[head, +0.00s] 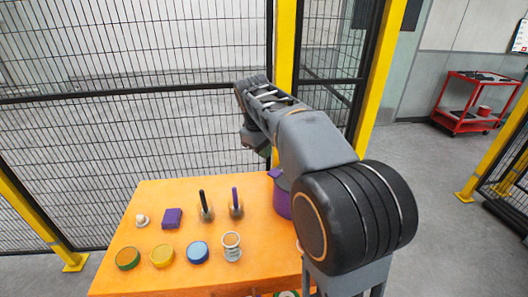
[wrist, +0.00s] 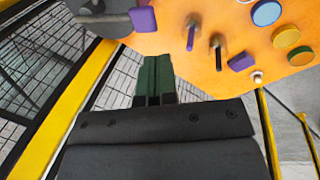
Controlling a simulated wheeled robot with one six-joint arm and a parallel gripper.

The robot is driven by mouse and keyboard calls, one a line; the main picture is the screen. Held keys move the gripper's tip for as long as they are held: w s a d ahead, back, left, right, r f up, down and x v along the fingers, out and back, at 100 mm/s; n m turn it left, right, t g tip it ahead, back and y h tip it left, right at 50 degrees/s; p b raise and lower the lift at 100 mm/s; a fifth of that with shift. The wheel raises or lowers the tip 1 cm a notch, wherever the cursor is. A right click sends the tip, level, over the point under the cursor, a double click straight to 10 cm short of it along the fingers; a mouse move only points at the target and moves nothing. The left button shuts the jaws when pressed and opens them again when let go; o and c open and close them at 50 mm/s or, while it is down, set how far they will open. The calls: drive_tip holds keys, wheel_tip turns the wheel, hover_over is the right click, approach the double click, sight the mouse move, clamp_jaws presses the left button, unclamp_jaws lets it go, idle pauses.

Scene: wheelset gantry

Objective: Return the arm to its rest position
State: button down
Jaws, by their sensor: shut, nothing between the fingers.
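My arm reaches up and forward over the right side of the orange table in the head view, bent at its joints. My gripper (wrist: 153,75) shows in the wrist view as two dark green fingers lying side by side, shut with nothing between them. In the head view the gripper's end is mostly hidden behind my arm. It hangs above and beyond the table's far right part, apart from the things on it.
Mesh fencing (head: 130,120) and a yellow post (head: 285,50) stand close behind. A red cart (head: 470,100) is far right.

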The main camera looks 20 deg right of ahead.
idle(0.6)
drive_tip(key=s+a+f+m+t+y, duration=0.1)
drive_tip(key=s+a+f+m, duration=0.1)
drive_tip(key=s+f, duration=0.3)
drive_tip(key=s+a+f+m+t+y, duration=0.1)
drive_tip(key=s+a+f+m+t, duration=0.1)
drive_tip(key=s, duration=1)
wheel_tip(320, 180, down, 4)
drive_tip(key=a+m, duration=0.1)
drive_tip(key=a, duration=0.1)
drive_tip(key=shift+s+a+r, duration=0.15)
drive_tip(key=shift+a+r, duration=0.1)
drive_tip(key=shift+a, duration=0.15)
